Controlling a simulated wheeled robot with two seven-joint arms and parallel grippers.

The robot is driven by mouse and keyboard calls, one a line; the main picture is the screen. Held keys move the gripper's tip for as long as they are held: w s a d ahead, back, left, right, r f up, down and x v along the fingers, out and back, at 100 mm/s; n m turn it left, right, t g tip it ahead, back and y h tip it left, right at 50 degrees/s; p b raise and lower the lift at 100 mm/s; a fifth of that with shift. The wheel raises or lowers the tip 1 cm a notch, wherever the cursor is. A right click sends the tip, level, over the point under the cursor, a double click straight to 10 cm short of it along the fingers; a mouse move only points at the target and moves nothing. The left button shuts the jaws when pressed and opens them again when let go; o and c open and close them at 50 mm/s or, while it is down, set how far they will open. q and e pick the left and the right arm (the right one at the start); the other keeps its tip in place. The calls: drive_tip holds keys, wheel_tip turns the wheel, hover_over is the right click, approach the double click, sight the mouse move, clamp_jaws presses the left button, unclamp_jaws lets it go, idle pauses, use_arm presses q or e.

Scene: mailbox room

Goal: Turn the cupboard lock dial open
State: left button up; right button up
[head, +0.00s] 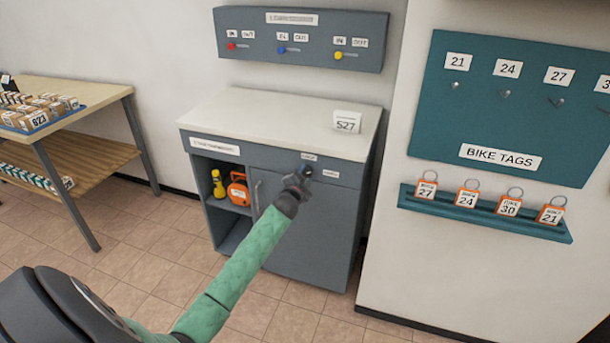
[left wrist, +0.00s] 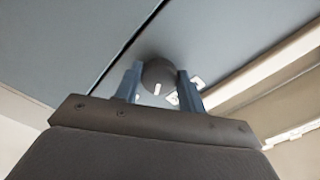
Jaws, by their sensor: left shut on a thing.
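The grey cupboard (head: 310,236) stands against the wall with a pale top, an open shelf part at its left and a closed door with a handle (head: 257,198) at its right. The lock dial (left wrist: 158,76) is a round dark knob with a white mark, on the cupboard's front in the left wrist view. My left gripper (head: 302,172) is at the upper front of the cupboard, and its two fingers (left wrist: 157,88) are on either side of the dial, shut on it. In the head view the gripper mostly hides the dial. My right gripper is not in view.
A "527" card (head: 347,122) stands on the cupboard top. A grey panel (head: 300,38) hangs above it. The bike tags board (head: 510,110) and its ledge (head: 485,212) are on the right wall. A table (head: 75,92) with boxes stands at left. Floor between is clear.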

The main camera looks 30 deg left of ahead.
use_arm(q)
drive_tip(key=m, duration=0.4)
drive_tip(key=shift+m, duration=1)
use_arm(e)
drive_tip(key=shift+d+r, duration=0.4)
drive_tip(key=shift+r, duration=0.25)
use_arm(q)
drive_tip(key=shift+p, duration=0.3)
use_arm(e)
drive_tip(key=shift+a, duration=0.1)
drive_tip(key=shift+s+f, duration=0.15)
use_arm(q)
drive_tip(key=o, duration=1)
drive_tip(key=shift+c, duration=0.2)
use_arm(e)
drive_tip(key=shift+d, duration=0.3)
use_arm(q)
drive_tip(key=shift+s, duration=0.1)
drive_tip(key=shift+s+d, duration=0.1)
drive_tip(key=shift+s, duration=0.15)
drive_tip(key=b+v, duration=0.1)
drive_tip(key=v, duration=0.6)
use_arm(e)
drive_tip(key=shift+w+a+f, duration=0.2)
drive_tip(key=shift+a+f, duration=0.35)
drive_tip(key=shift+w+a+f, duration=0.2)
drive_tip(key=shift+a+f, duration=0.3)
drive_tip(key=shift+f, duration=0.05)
